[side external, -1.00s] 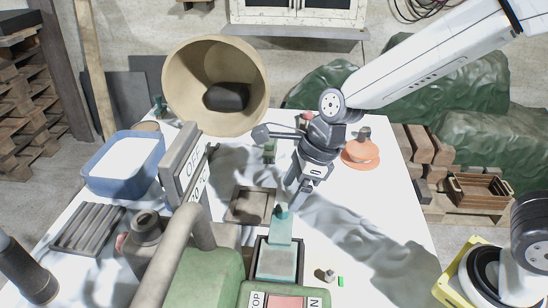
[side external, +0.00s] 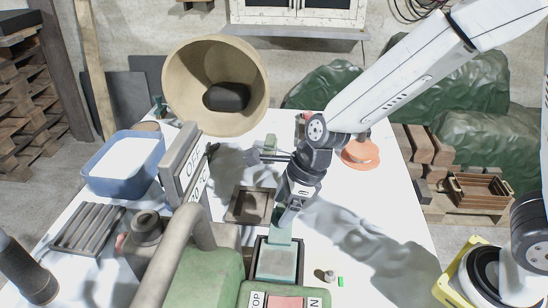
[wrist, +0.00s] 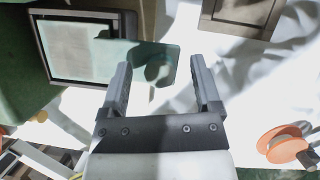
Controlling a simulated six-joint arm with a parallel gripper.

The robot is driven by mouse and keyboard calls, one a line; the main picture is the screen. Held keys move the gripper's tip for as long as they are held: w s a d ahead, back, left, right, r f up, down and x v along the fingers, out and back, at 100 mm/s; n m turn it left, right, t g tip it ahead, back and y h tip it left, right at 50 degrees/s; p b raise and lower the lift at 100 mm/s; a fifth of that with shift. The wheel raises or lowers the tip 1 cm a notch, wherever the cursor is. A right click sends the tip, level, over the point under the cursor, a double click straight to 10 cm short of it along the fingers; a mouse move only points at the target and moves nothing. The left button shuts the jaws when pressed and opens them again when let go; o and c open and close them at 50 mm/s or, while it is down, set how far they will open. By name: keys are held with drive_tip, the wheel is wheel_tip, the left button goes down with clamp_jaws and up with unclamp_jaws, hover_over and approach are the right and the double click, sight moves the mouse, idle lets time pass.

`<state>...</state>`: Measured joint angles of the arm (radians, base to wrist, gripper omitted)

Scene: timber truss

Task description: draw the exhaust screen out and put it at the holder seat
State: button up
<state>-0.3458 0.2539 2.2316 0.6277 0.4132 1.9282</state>
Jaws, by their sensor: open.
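The exhaust screen (side external: 277,262) is a pale teal plate lying in a dark rectangular frame at the front of the table. Its narrower end with an upright tab sticks out of the frame toward my gripper (side external: 288,217). In the wrist view the screen (wrist: 85,50) is at upper left, its projecting end between the fingers of my open gripper (wrist: 160,62). The fingers look apart from the tab; exact contact is hard to tell. The holder seat appears to be the empty dark square tray (side external: 237,213), left of my gripper; it also shows in the wrist view (wrist: 240,27).
A green machine (side external: 205,278) with a thick pipe and a sign panel stands at front left. A tan horn (side external: 180,90) overhangs the back. A blue bin (side external: 100,182) is at left, an orange spool (side external: 360,153) at back right. The table right of my gripper is mostly clear.

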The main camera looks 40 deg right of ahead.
clamp_jaws()
drive_tip(key=shift+r, duration=0.15)
wheel_tip(320, 180, up, 10)
idle(0.9)
idle(0.4)
drive_tip(key=c, duration=0.8)
unclamp_jaws()
clamp_jaws()
